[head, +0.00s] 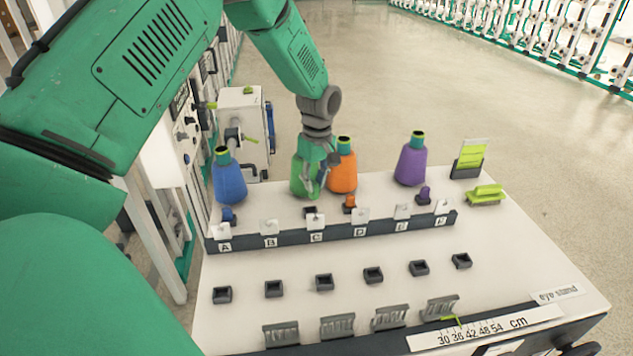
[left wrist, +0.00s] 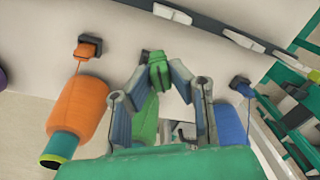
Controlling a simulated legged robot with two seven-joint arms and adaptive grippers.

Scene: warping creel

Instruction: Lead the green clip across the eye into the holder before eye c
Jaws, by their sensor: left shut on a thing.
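My left gripper (head: 310,186) is in front of the green yarn cone (head: 298,172), behind the rail of lettered eyes. In the left wrist view its fingertips (left wrist: 160,78) are shut on the green clip (left wrist: 159,70). The head view does not show the clip clearly against the cone. Eye C (head: 316,222) stands on the rail in front of the gripper. A dark square holder (head: 324,282) sits on the near side of the rail, in line with eye C, and looks empty. A dark block (head: 311,211) stands just behind eye C. My right gripper is not in view.
Blue (head: 229,180), orange (head: 342,172) and purple (head: 411,164) cones stand beside the green one. Small blue (head: 228,214), orange (head: 350,202) and purple (head: 424,194) clips sit behind the rail (head: 338,233). Grey comb-like pieces (head: 338,325) line the front. The table between rail and holders is clear.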

